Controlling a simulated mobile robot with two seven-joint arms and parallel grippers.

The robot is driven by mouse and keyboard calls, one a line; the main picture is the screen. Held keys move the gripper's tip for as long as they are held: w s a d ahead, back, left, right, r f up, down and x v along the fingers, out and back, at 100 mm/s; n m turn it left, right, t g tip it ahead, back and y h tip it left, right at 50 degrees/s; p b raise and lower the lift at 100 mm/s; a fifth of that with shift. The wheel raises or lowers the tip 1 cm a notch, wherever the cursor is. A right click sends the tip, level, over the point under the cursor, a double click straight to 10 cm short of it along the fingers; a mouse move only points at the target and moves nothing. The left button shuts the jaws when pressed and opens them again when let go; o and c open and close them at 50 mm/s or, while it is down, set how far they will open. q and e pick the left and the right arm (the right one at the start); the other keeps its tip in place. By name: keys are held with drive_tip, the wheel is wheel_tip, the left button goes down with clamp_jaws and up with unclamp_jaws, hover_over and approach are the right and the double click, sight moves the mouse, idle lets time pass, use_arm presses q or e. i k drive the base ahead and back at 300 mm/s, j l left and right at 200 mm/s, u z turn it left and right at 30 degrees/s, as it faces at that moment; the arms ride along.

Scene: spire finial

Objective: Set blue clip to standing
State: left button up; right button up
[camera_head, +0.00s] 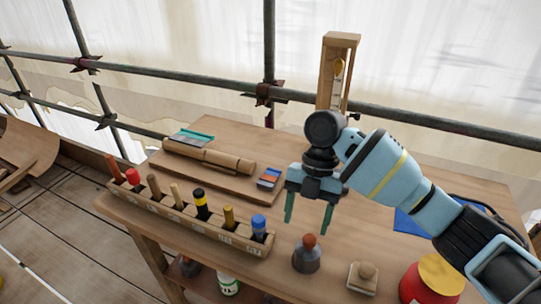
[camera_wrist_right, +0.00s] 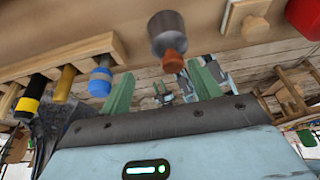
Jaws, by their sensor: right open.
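No thing is plainly a blue clip. A small blue, red and white block (camera_head: 269,178) lies on the table near the wooden board, left of my right gripper. A blue-topped handle (camera_head: 259,223) stands upright in the right end slot of the wooden rack; it also shows in the right wrist view (camera_wrist_right: 101,80). I cannot tell which of these, if either, is the clip. My right gripper (camera_head: 308,224) is open and empty, its green fingers pointing down above the table. Its fingers also show in the right wrist view (camera_wrist_right: 163,88). My left gripper is out of view.
The rack (camera_head: 190,220) holds several handles along the front edge. A grey pot with a brown knob (camera_head: 306,256), a wooden knob block (camera_head: 363,276) and a red tin with yellow top (camera_head: 425,283) stand at front right. A wooden tower (camera_head: 338,75) stands at the back.

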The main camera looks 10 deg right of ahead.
sight(272, 175)
drive_tip(key=i, duration=1)
